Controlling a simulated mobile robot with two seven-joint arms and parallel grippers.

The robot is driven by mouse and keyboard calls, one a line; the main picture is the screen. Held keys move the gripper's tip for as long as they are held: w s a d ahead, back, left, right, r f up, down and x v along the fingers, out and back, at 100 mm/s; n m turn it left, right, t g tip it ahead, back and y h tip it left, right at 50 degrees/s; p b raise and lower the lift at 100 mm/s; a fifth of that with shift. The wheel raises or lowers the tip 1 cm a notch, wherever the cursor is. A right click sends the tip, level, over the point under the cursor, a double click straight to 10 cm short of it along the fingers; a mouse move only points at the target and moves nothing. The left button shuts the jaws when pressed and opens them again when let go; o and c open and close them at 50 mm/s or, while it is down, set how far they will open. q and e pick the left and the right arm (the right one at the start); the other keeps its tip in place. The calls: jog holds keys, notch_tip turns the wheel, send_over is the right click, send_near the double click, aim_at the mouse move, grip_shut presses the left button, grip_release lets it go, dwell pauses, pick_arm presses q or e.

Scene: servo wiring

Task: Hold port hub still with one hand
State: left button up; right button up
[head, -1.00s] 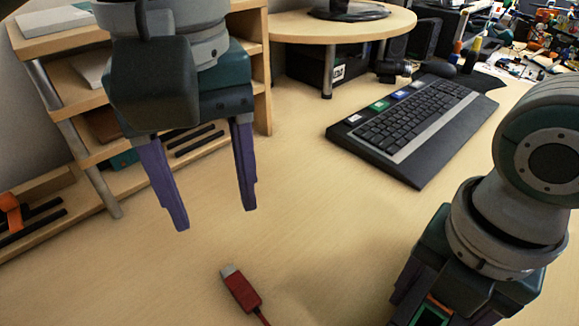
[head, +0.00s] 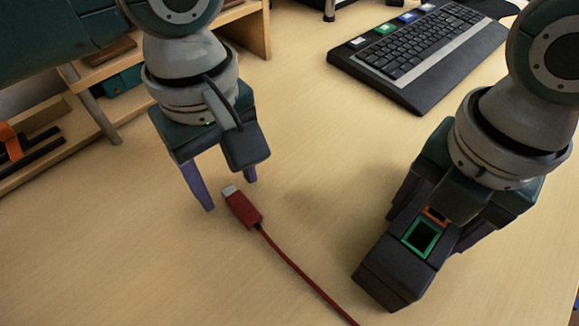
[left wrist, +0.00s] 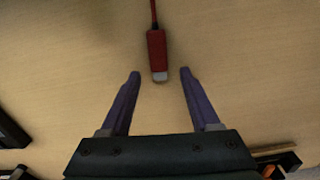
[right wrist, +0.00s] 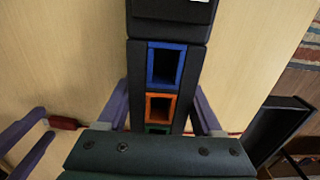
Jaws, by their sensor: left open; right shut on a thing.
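The port hub (head: 389,276) is a dark block with coloured square ports, green and orange ones showing in the head view. In the right wrist view the hub (right wrist: 188,62) shows a blue, an orange and a green port. My right gripper (right wrist: 160,108) is shut on it, one finger on each side. A red cable with a metal-tipped plug (head: 241,207) lies on the table. My left gripper (head: 229,193) is open and empty just beside the plug. In the left wrist view the plug (left wrist: 157,55) lies centred just beyond the fingertips (left wrist: 157,73).
A black keyboard (head: 420,55) lies at the back right of the table. A wooden shelf unit (head: 238,22) stands at the back left. The table (head: 290,120) between the left gripper and keyboard is clear.

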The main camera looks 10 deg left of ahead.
pick_arm(q)
jog(key=shift+f, duration=0.3)
grip_shut()
dwell(0.8)
